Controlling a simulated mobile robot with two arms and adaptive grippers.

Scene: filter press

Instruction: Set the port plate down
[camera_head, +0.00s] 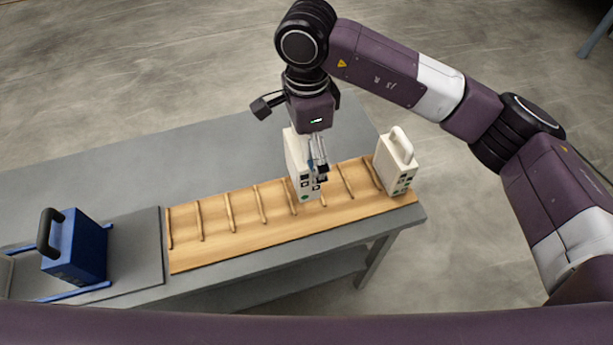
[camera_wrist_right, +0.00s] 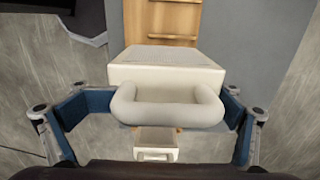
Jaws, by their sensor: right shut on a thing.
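The port plate (camera_head: 297,155) is a white block with a rounded handle and small dark and green marks on its near face. My right gripper (camera_head: 318,160) is shut on it and holds it upright over the right half of the wooden rack (camera_head: 230,225). In the right wrist view, the port plate (camera_wrist_right: 165,68) and its handle lie between the blue finger pads of my right gripper (camera_wrist_right: 155,108). Whether its lower edge touches the rack is hard to tell. My left gripper is not in view.
A similar white plate (camera_head: 395,165) with a handle stands at the rack's right end. Slats divide the rack; the slots to its left are empty. A blue block (camera_head: 75,245) with a black handle stands at the left of the grey table (camera_head: 130,170).

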